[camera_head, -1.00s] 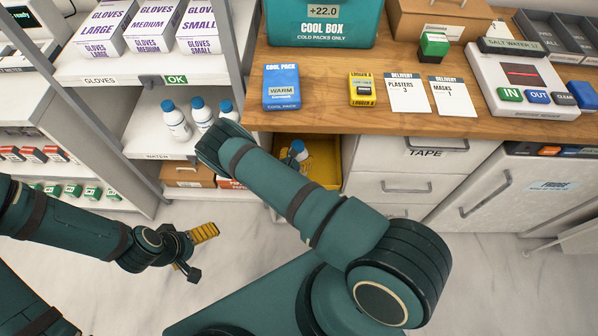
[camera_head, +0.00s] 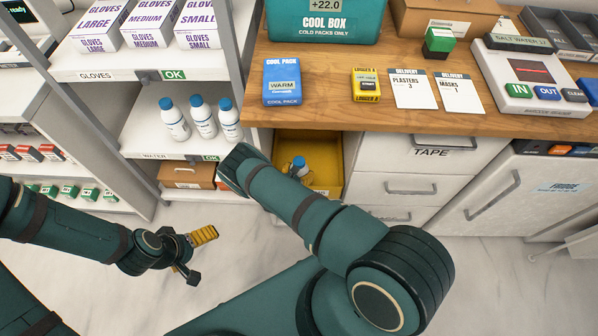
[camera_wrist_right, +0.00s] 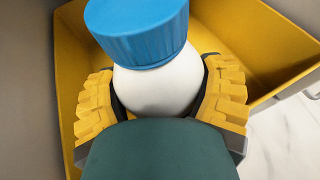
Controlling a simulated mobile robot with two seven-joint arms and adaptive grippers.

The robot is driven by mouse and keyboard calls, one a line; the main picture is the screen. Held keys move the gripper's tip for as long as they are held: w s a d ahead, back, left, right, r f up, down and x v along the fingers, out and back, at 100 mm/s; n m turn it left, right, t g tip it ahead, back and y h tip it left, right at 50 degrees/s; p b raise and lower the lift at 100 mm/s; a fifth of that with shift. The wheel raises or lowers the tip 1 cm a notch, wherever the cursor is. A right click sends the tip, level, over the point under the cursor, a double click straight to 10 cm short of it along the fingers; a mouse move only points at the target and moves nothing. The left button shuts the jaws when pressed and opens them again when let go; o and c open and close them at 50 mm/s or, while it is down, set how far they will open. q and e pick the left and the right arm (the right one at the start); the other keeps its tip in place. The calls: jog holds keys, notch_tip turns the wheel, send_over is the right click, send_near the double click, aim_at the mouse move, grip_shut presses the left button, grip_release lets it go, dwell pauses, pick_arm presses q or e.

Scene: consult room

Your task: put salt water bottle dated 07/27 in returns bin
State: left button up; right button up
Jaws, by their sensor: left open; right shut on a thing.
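A white bottle with a blue cap (camera_wrist_right: 150,80) is between the fingers of my right gripper (camera_wrist_right: 160,105), which is shut on it. The yellow bin (camera_wrist_right: 255,50) lies around and beyond the bottle in the right wrist view. In the head view the bin (camera_head: 328,160) sits under the counter, and the held bottle's blue cap (camera_head: 299,162) shows at it behind my right arm. No date shows on the held bottle. My left gripper (camera_head: 198,256) is open and empty over the floor, away from the shelves.
Three more blue-capped bottles (camera_head: 203,116) stand on the water shelf, left of the bin. A cardboard box (camera_head: 187,175) is below them. White drawers (camera_head: 398,187) stand right of the bin. The wooden counter (camera_head: 330,95) is above it, with a cool pack and delivery cards.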

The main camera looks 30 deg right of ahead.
jog(key=o, duration=1.2)
jog(key=shift+f, duration=0.1)
jog(key=shift+o, duration=0.2)
